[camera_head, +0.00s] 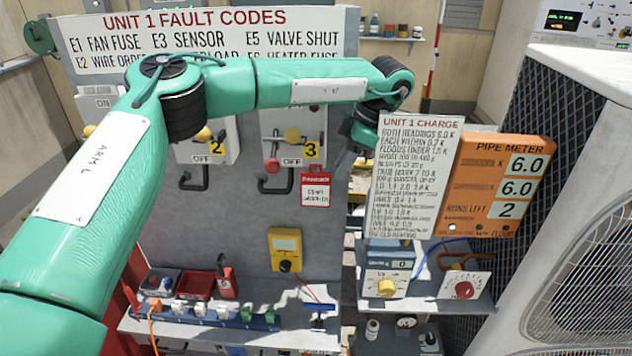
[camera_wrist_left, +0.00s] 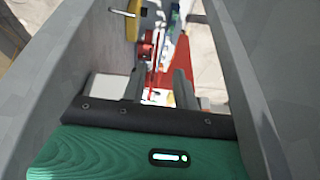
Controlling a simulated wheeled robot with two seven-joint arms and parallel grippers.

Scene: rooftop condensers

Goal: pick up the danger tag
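The danger tag (camera_head: 315,190) is a small red and white card. Red shapes show beyond the fingers there; I cannot tell whether one is the tag. My right gripper is not in view.
A charge sign (camera_head: 415,170) and an orange pipe meter (camera_head: 500,185) stand right of my left gripper. A large condenser (camera_head: 590,200) fills the right side.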

